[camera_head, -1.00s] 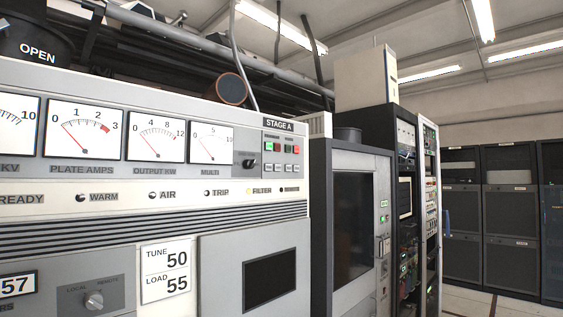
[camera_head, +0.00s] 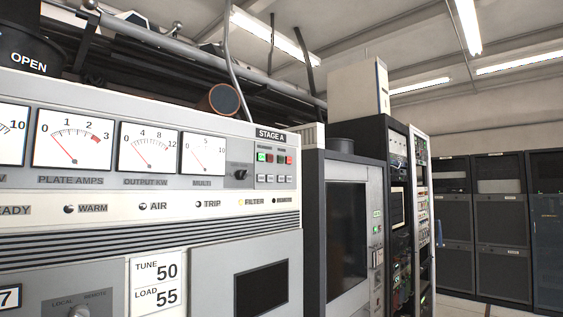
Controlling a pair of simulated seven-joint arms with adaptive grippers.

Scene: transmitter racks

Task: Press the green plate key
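The key group sits under the STAGE A label (camera_head: 271,134) at the right end of the grey transmitter front. Grey keys (camera_head: 270,179) lie in a row below. The small lettering on the keys is too small to read, so I cannot tell which one is marked plate. Neither of my grippers is in view.
A dark knob (camera_head: 240,174) stands left of the keys, beside the MULTI meter (camera_head: 203,153). A dark-framed cabinet (camera_head: 346,240) stands to the right of the transmitter. Open floor (camera_head: 470,306) shows at lower right, before dark racks (camera_head: 501,220).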

